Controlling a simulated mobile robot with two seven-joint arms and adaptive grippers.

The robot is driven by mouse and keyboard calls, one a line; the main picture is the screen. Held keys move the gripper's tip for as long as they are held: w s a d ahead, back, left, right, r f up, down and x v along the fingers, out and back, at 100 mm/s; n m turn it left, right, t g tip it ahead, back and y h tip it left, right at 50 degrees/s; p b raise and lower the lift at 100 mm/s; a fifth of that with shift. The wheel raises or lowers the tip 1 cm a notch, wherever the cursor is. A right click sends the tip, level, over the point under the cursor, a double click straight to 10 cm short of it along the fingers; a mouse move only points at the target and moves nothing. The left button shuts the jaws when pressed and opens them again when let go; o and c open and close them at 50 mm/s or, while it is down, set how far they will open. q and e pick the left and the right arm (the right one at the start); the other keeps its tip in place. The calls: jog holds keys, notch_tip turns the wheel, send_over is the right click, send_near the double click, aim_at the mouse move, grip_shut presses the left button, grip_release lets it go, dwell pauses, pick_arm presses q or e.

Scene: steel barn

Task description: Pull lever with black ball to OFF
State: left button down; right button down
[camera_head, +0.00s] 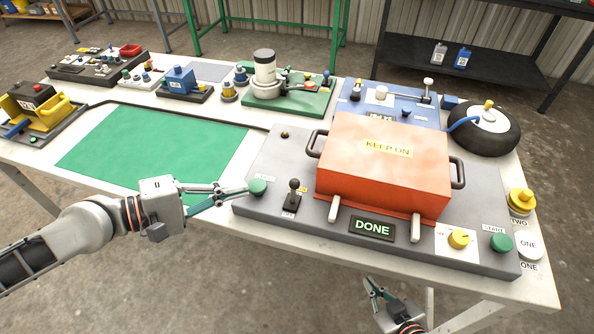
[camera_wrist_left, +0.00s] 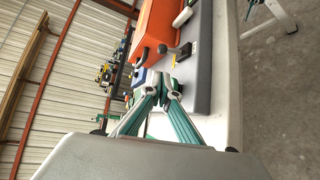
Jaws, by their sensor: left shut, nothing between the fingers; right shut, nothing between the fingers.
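The lever with the black ball (camera_head: 294,186) stands roughly upright on a small dark plate at the left front of the grey panel (camera_head: 270,212). Its labels are too small to read. In the left wrist view the lever's black ball (camera_wrist_left: 163,49) shows beyond the fingertips. My right gripper (camera_head: 372,287) is shut and empty, below the table's front edge.
An orange box (camera_head: 385,165) marked KEEP ON stands right of the lever. A DONE sign (camera_head: 372,228), a yellow knob (camera_head: 459,239) and a green START button (camera_head: 501,242) sit along the panel's front. A flat green mat (camera_head: 150,150) lies to the left.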

aim_at(293, 192)
pick_arm(q)
jog(key=shift+w+d, duration=0.2)
jog(key=shift+d, duration=0.15)
pick_arm(e)
jog(key=shift+d+f, duration=0.2)
jog(key=shift+d, duration=0.15)
jog(key=shift+a, duration=0.1)
